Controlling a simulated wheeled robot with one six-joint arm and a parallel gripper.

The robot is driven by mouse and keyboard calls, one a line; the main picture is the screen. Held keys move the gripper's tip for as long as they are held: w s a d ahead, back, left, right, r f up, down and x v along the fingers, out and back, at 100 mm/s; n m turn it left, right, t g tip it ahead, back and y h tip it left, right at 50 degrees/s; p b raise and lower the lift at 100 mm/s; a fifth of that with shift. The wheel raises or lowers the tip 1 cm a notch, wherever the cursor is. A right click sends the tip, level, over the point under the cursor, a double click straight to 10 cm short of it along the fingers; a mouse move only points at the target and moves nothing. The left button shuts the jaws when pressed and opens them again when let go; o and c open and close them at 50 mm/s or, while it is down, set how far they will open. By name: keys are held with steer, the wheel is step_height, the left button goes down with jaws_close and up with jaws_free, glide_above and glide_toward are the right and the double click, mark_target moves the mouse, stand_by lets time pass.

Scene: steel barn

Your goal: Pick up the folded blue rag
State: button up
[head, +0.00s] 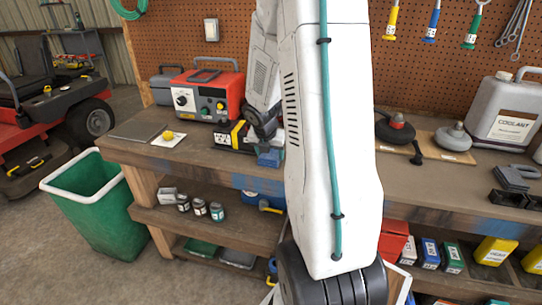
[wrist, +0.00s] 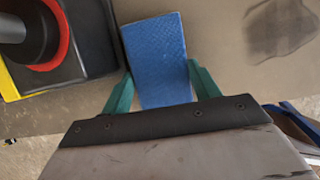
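The folded blue rag (wrist: 155,60) is a flat textured rectangle at the bench's front edge. In the head view the rag (head: 270,157) shows beside my arm, close to the black and yellow box. My gripper (wrist: 160,66) has two green fingers, one along each side of the rag. Both fingertips appear at or very near the rag's edges. I cannot tell whether they press on it, nor whether the rag rests on the bench or is slightly above it. In the head view my arm hides part of this area.
The black and yellow box (head: 233,138) stands just left of the rag, and a red machine (head: 207,97) is behind it. A grey plate (head: 138,128) and a yellow ball (head: 168,135) lie further left. A green bin (head: 92,205) stands on the floor. A coolant jug (head: 503,110) is at right.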

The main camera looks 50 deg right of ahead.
mark_target(270, 154)
steer(key=shift+r, duration=0.1)
step_height(270, 154, up, 4)
steer(key=shift+f, duration=0.15)
steer(key=s, duration=0.5)
steer(key=s+d, duration=0.1)
steer(key=s, duration=0.4)
steer(key=s+d+r, duration=0.1)
steer(key=s, duration=0.5)
steer(key=shift+o, duration=0.5)
